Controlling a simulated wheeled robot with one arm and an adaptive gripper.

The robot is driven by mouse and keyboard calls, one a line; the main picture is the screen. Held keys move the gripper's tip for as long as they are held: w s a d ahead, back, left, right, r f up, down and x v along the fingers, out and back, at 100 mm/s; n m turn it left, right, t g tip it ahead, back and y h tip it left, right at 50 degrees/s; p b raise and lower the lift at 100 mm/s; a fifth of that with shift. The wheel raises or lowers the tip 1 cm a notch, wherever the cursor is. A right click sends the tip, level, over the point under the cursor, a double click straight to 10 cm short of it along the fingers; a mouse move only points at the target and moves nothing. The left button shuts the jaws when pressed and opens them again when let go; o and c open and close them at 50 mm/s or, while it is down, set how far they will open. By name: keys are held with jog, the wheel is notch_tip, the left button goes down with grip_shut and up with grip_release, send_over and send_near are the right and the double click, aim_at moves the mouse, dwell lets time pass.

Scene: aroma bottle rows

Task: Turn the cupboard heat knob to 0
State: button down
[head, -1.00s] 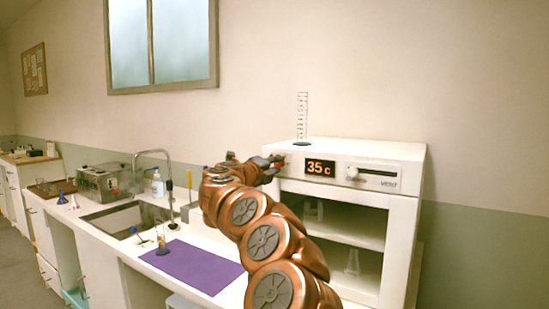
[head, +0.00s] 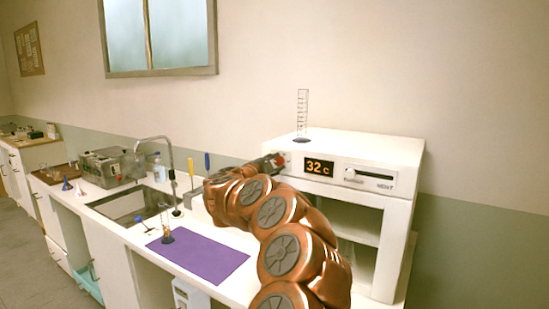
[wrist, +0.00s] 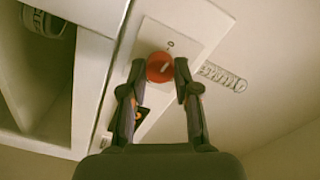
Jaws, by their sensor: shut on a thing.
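The heating cupboard (head: 385,212) is a white box with an open-looking front on the counter, and its orange display (head: 319,167) reads 32 c. In the wrist view the red heat knob (wrist: 160,67) sits on a pale panel, with a small 0 mark just above it and a light line across its face. My gripper (wrist: 161,72) is shut on the knob, one finger on each side. In the head view my gripper (head: 277,161) is at the cupboard's upper left front, where the arm partly covers the knob.
A measuring cylinder (head: 302,115) stands on top of the cupboard. A vent slider (head: 370,177) is right of the display. A purple mat (head: 200,262) with small glassware lies on the counter to the left, beside the sink (head: 128,204).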

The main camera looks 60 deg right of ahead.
jog(key=shift+r+n+p, duration=0.1)
jog(key=shift+n+p, duration=0.25)
jog(key=shift+n, duration=0.15)
jog(key=c, duration=0.8)
grip_release()
jog(key=shift+c, duration=0.2)
jog(key=a, duration=1.2)
jog(key=shift+s, duration=0.25)
